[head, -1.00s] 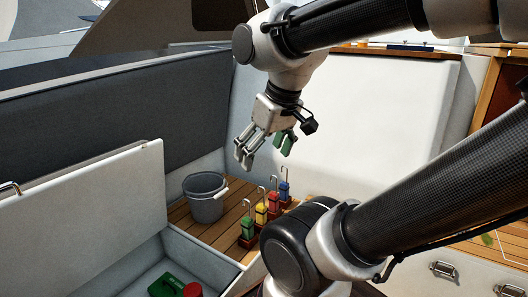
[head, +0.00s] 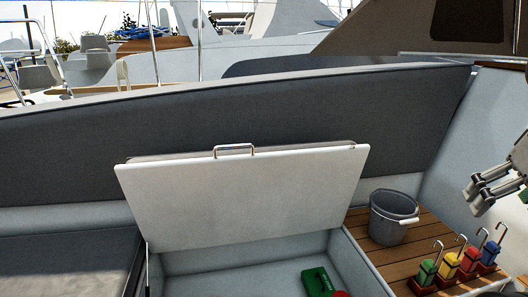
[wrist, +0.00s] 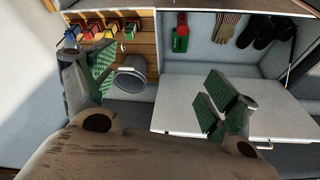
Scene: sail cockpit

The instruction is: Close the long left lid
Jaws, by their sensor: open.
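The long left lid (head: 245,205) is a white panel standing raised and tilted over its open locker (head: 225,262) in the head view. A metal handle (head: 234,149) sits on its top edge. In the wrist view the lid (wrist: 250,98) lies behind my right-hand finger, with its handle (wrist: 263,144) near the lower edge. My gripper (head: 500,197) is at the right edge of the head view, to the right of the lid and apart from it, partly cut off. In the wrist view my gripper (wrist: 155,90) has its green-padded fingers wide apart with nothing between them.
A grey bucket (head: 393,215) and several coloured blocks with hooks (head: 450,265) stand on the wooden deck right of the locker. A green object (head: 318,282) lies inside the locker; gloves (wrist: 224,30) and dark shoes (wrist: 262,30) show there too. A dark backrest (head: 60,160) runs behind the lid.

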